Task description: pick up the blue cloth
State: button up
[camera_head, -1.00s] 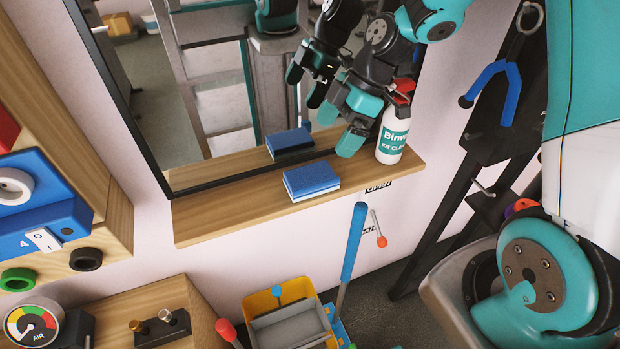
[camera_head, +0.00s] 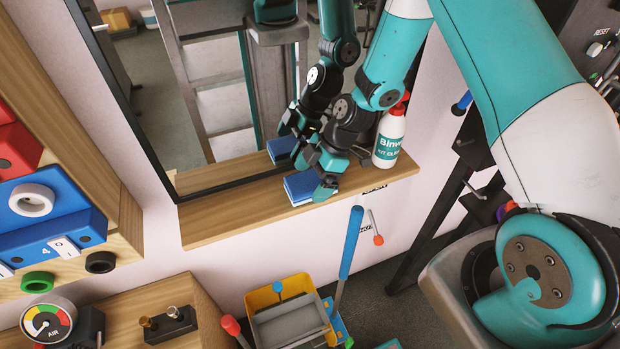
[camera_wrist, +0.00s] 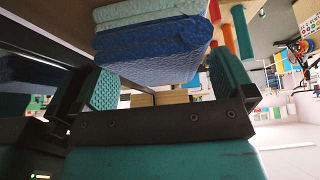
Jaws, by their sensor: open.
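The blue cloth (camera_head: 297,190) is a folded blue pad with a paler layer on one face, lying on the wooden shelf (camera_head: 215,222) in front of a mirror. My gripper (camera_head: 318,174) is at its right end, covering part of it. In the wrist view the cloth (camera_wrist: 155,45) shows between and just beyond the two open fingers (camera_wrist: 165,85), one finger on the mirror side and one on the room side. The jaws are not closed on it. Whether a finger touches it I cannot tell.
A white spray bottle (camera_head: 389,138) with a red top stands on the shelf close right of my gripper. The mirror (camera_head: 215,110) rises behind and reflects my arm and the cloth. The shelf's left part is clear. A yellow bin (camera_head: 262,300) is below.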

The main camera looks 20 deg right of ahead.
aim_at(310, 180)
jog(key=shift+a+f, duration=0.25)
jog(key=shift+f, duration=0.25)
jog(key=shift+f, duration=0.15)
jog(key=c, duration=1)
jog(key=shift+r, duration=0.2)
jog(key=shift+c, duration=0.2)
notch_tip(310, 180, up, 20)
jog(key=b, duration=0.4)
jog(key=shift+o, duration=0.8)
jog(key=shift+f, duration=0.1)
